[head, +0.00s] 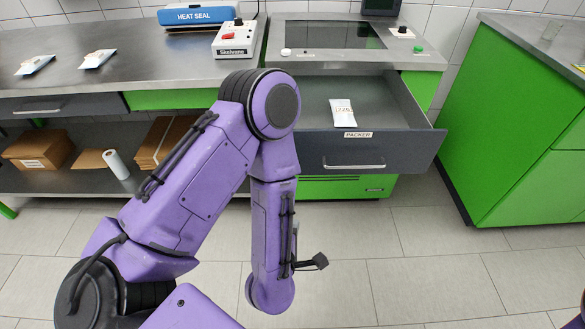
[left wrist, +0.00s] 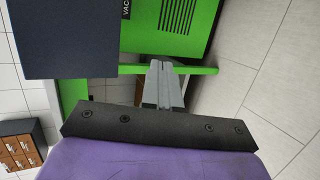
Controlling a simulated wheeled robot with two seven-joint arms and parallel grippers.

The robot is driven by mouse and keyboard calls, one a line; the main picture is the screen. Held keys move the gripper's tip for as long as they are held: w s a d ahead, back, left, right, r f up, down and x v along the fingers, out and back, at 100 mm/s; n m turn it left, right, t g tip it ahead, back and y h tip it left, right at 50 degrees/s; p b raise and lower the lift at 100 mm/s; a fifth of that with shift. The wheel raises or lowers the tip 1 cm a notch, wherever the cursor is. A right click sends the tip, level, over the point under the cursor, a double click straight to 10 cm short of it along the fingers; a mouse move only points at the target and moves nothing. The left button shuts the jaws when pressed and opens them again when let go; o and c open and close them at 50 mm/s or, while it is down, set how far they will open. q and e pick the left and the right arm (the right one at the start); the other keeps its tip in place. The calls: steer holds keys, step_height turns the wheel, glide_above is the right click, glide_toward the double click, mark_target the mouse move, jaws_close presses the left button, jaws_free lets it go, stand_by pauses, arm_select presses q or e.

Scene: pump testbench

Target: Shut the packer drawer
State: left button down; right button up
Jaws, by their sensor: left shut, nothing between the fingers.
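The packer drawer (head: 400,150) is pulled out from under the steel counter in the head view. Its dark grey front has a silver bar handle (head: 354,166) and a PACKER label. A white packet (head: 343,112) lies inside. My left gripper (head: 296,229) is low in front of the drawer, mostly hidden behind my forearm. In the left wrist view its grey fingers (left wrist: 164,66) are shut and empty, pointing toward the green cabinet. A dark panel (left wrist: 65,40), apparently the drawer, is at upper left there, apart from the fingers. My right gripper is not in view.
A heat sealer (head: 197,17) and a switch box (head: 235,39) stand on the left counter, with cardboard boxes (head: 38,149) on the shelf below. A green cabinet (head: 515,130) stands at right. The tiled floor (head: 430,270) before the drawer is clear.

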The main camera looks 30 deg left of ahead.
arm_select(q)
step_height(320, 180, up, 9)
steer(key=n+t+y+b, duration=0.25)
steer(key=n+y, duration=0.35)
steer(key=n, duration=1.4)
steer(key=d+x, duration=0.1)
steer(key=x, duration=1.2)
steer(key=shift+w+a+h, duration=0.2)
steer(key=shift+w+h, duration=0.1)
steer(key=shift+w, duration=0.4)
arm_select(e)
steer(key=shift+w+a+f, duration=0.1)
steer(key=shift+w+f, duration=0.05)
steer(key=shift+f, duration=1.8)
arm_select(q)
steer(key=shift+w+a, duration=0.1)
